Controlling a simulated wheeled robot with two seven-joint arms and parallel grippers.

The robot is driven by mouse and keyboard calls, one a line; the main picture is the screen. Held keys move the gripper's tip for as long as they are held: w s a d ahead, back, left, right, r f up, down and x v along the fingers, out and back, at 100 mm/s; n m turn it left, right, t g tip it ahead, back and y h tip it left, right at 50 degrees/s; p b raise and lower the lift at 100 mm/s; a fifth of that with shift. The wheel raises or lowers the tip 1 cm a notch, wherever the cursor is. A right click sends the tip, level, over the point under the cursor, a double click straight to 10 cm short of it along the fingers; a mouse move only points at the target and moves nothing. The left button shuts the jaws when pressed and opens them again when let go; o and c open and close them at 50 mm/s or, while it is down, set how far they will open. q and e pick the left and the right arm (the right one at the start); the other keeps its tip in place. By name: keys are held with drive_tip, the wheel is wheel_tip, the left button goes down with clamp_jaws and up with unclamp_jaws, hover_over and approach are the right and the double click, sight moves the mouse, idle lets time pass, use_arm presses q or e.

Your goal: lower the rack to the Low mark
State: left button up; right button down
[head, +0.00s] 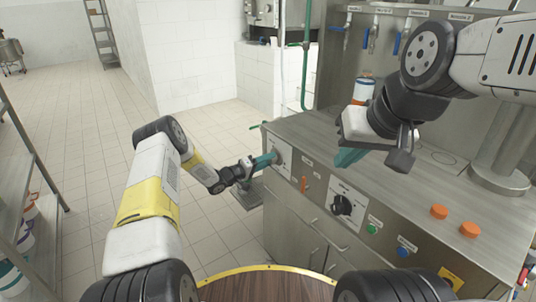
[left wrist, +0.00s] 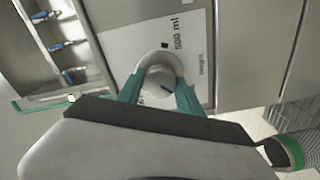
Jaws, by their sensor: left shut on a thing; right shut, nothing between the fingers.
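A round grey knob (head: 281,152) sits on a white plate at the left end of the steel machine's front. My left gripper (head: 265,160) is shut on it, its teal fingers on either side. In the left wrist view the knob (left wrist: 160,68) sits between the fingers (left wrist: 160,95) and bears a short dark line. The plate (left wrist: 125,48) reads "500 ml" and "Height"; other print is covered, and I cannot read a Low mark. My right gripper (head: 350,157) is shut and empty above the counter. I cannot make out the rack for certain.
A black selector knob (head: 342,205), an orange lever (head: 304,184), and green (head: 372,228) and blue (head: 403,250) buttons are on the front panel. Orange caps (head: 439,211) and a white and orange bottle (head: 363,91) stand on the counter.

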use_arm(q)
drive_tip(key=o, duration=1.4)
drive_tip(key=shift+c, duration=0.2)
drive_tip(key=v, duration=0.8)
